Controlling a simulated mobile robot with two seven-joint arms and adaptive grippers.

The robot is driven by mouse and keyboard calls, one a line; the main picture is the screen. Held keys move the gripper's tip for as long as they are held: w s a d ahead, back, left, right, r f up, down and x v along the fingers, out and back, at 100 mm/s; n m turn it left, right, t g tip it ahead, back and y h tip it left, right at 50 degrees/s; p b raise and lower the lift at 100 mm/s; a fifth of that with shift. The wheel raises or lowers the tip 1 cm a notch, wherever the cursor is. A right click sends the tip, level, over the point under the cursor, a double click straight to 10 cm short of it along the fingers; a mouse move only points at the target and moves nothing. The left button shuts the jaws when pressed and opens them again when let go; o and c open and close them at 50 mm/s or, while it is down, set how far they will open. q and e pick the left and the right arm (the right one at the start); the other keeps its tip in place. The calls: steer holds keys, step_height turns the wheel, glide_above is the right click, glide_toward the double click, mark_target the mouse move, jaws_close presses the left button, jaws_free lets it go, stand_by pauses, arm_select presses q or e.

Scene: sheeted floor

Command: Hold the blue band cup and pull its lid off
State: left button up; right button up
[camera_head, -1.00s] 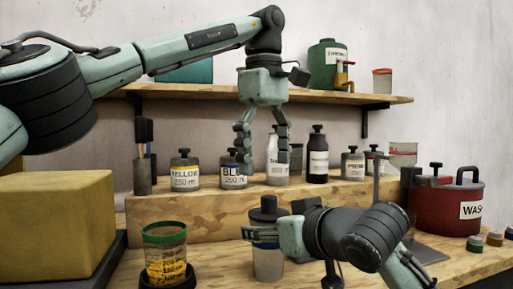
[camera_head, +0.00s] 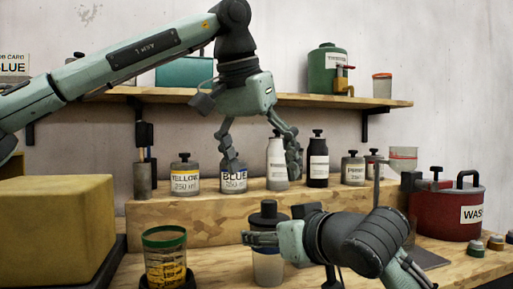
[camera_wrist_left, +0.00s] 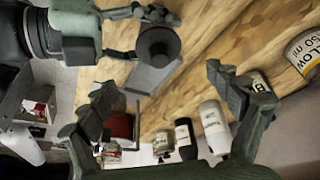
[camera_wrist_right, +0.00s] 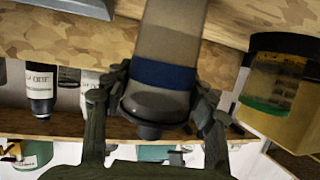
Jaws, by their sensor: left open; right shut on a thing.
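The blue band cup (camera_head: 268,268) stands upright on the front bench, with its dark lid (camera_head: 268,215) on top. Its blue band (camera_wrist_right: 163,76) shows in the right wrist view, with the lid (camera_wrist_right: 150,106) beside it. My right gripper (camera_head: 263,238) is shut on the cup, its fingers on either side just below the lid. My left gripper (camera_head: 260,165) is open and empty, pointing down above and behind the cup.
A raised wooden step behind carries the yellow pot (camera_head: 185,178), blue pot (camera_head: 233,180) and several bottles close to my left fingers. A green-rimmed measuring cup (camera_head: 165,255) stands left of the cup, a red wash pot (camera_head: 450,212) right. A yellow block (camera_head: 60,230) fills the left.

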mark_target(269, 201)
arm_select(q)
steer(key=x, duration=0.7)
steer(key=shift+f, duration=0.3)
steer(key=c, duration=1.4)
steer(key=shift+r, duration=0.2)
steer(key=shift+r, duration=0.95)
steer(key=shift+c, duration=0.2)
